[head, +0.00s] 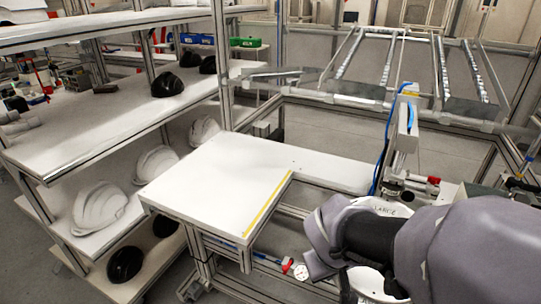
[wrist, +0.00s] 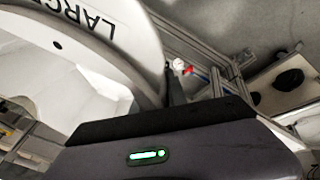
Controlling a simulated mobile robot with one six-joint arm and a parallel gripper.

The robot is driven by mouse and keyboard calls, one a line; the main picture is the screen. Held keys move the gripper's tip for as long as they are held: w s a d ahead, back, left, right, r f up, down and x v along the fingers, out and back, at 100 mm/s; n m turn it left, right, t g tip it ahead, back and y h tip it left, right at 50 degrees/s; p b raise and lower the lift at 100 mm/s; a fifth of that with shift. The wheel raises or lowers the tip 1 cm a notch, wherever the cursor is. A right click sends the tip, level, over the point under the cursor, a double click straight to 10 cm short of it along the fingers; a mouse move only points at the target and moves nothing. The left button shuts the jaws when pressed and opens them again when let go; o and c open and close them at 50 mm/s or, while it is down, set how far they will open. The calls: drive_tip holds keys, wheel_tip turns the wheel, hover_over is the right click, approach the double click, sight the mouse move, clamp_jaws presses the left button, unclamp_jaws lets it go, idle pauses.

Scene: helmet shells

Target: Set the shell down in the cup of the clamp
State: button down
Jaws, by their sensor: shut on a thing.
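The white shell (head: 362,208) with "LARGE" printed on it is at the lower right of the head view, largely hidden behind my arm. It fills the upper left of the wrist view (wrist: 120,45), close against the dark finger pad. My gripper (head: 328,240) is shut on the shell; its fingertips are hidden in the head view. The clamp (head: 403,140), a metal upright with a blue hose and a red part, stands just behind the shell. The cup cannot be made out behind my arm and the shell, so I cannot tell whether the shell touches it.
A white table (head: 215,180) with a yellow strip is left of the clamp. A shelf rack (head: 90,115) farther left holds black and white shells. A small round gauge (head: 301,271) with a red part sits low beside my gripper. A metal frame (head: 370,95) stands behind.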

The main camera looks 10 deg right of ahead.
drive_tip(key=w+d+p, duration=0.1)
drive_tip(key=w+d, duration=0.2)
drive_tip(key=w, duration=0.1)
drive_tip(key=w+d+p, duration=0.1)
drive_tip(key=w+d, duration=0.1)
drive_tip(key=w, duration=0.2)
drive_tip(key=w+d+p, duration=0.2)
drive_tip(key=w+d, duration=0.1)
drive_tip(key=w, duration=0.1)
drive_tip(key=shift+w+d+r, duration=0.15)
drive_tip(key=shift+w+d, duration=0.15)
drive_tip(key=shift+w, duration=0.1)
drive_tip(key=shift+f+b, duration=1.55)
drive_tip(key=shift+f, duration=0.2)
drive_tip(key=shift+f+b, duration=0.3)
drive_tip(key=shift+b, duration=0.05)
drive_tip(key=c, duration=1.3)
unclamp_jaws()
drive_tip(key=shift+o, duration=0.2)
drive_tip(key=p+v, duration=0.8)
drive_tip(key=v, duration=0.9)
drive_tip(key=shift+r, duration=0.25)
